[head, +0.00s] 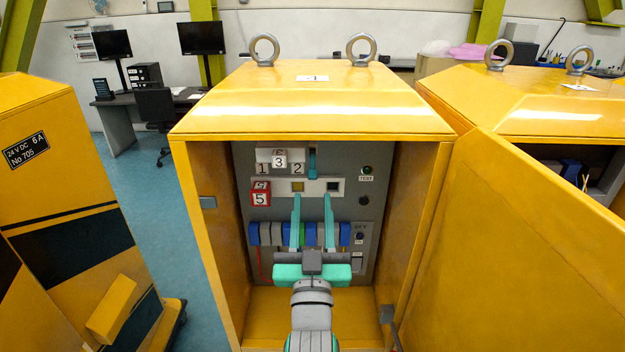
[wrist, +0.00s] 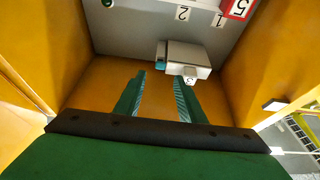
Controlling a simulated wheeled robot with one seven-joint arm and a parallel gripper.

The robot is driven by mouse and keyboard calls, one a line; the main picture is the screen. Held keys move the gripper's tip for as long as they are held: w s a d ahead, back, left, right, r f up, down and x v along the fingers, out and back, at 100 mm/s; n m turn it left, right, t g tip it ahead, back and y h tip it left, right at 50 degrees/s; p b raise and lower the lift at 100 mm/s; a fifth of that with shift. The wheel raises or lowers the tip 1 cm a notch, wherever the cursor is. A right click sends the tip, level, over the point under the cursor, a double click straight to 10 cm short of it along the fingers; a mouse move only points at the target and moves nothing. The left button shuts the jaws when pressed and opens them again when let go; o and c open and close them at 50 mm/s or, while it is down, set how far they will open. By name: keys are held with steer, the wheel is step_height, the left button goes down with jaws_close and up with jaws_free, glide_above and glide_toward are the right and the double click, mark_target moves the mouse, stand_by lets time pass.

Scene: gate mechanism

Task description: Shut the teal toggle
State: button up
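The teal toggle (head: 312,162) is a narrow upright bar on the upper part of the grey panel in the head view, right of the number tiles. In the wrist view my gripper (wrist: 160,78) also shows open and empty. Whether the fingertips touch the panel cannot be told.
The yellow cabinet (head: 423,240) has side walls close around my arm, and its door (head: 510,240) stands open at right. A red block marked 5 (head: 260,198), a white block marked 3 (head: 280,160), blue and grey breakers (head: 265,233) and a green lamp (head: 367,170) are on the panel.

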mark_target(313, 176)
steer(key=shift+x, duration=3.5)
jaws_close()
